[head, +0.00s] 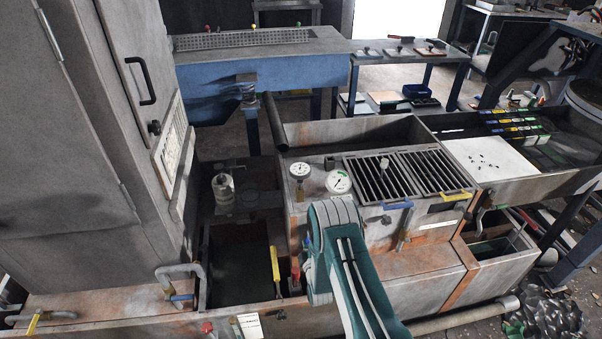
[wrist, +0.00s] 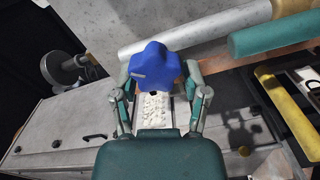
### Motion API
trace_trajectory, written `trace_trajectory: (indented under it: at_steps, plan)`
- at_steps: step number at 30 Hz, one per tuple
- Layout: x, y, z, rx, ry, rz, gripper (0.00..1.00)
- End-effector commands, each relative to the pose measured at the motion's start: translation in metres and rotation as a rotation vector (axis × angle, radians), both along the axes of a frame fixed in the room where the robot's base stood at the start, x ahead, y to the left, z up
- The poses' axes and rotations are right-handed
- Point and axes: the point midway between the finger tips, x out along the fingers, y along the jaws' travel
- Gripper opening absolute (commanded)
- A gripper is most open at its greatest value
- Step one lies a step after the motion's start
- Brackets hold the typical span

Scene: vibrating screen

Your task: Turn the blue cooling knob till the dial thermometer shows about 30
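The blue cooling knob (wrist: 154,65) is star-shaped and shows in the wrist view, beyond my palm. My gripper (wrist: 158,72) is open, with one finger on each side of the knob. The fingertips are close to its lobes; firm contact is not visible. In the head view my green arm hides the gripper and the knob. Two round white dials show there: a smaller one (head: 299,170) and a larger one (head: 339,181) on the grey machine top. Which is the thermometer, and what their needles read, is too small to tell.
A slotted grate (head: 395,175) lies right of the dials, with a blue-handled valve (head: 398,205) at its front. A yellow lever (head: 275,265) stands left of my arm. In the wrist view a yellow bar (wrist: 290,115) and a green bar (wrist: 272,36) lie at the right.

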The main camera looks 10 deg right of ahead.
Motion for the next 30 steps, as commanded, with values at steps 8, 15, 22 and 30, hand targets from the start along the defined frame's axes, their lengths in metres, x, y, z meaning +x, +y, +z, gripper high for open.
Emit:
trace_trajectory:
  at_steps: [8, 15, 22, 30]
  plan:
    - [-0.002, 0.0, -0.001, 0.0, 0.004, -0.001, 0.61]
    - [-0.016, 0.0, 0.0, 0.0, 0.001, -0.001, 0.61]
    - [-0.031, 0.0, 0.001, 0.0, -0.002, -0.001, 0.61]
    - [-0.049, 0.0, 0.001, -0.001, -0.003, -0.001, 0.61]
